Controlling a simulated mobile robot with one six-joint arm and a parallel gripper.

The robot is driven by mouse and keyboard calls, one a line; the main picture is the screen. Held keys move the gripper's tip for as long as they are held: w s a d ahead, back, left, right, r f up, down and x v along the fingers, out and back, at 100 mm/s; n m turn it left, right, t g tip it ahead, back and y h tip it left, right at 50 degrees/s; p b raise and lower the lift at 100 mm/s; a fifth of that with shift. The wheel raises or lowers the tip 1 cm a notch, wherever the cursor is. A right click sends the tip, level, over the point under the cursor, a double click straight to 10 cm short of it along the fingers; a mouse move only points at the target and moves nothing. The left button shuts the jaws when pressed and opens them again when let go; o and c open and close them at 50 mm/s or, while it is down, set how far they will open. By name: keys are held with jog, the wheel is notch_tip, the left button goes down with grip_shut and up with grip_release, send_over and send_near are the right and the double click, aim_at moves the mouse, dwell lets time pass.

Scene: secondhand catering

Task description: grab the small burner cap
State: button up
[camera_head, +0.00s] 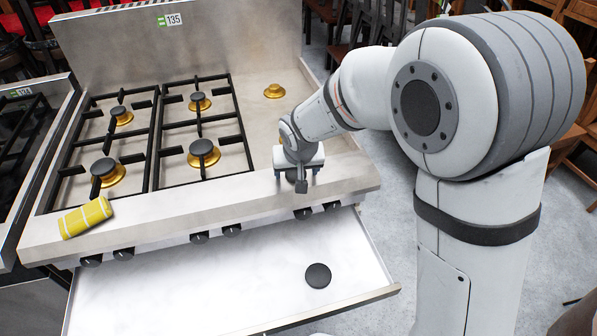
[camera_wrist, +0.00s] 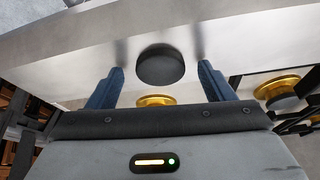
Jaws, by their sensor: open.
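A small dark round burner cap (camera_wrist: 160,66) lies on the stove's steel front ledge. In the wrist view it sits between the tips of the two blue fingers, with a visible gap on each side. My gripper (camera_wrist: 160,78) is open and points down at the ledge. In the head view my gripper (camera_head: 297,177) is over the right part of the ledge, and the cap (camera_head: 301,187) shows partly below it. A second black disc (camera_head: 318,276) lies in the pulled-out drawer, apart from the gripper.
The steel stove (camera_head: 235,195) has black grates and several capped brass burners on the left. A bare brass burner (camera_head: 274,90) stands at the back right. A yellow rolled cloth (camera_head: 85,217) lies on the ledge's left end. The open drawer (camera_head: 200,285) juts out below the knobs.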

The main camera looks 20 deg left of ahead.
jog(key=c, duration=1)
jog(key=shift+c, duration=0.8)
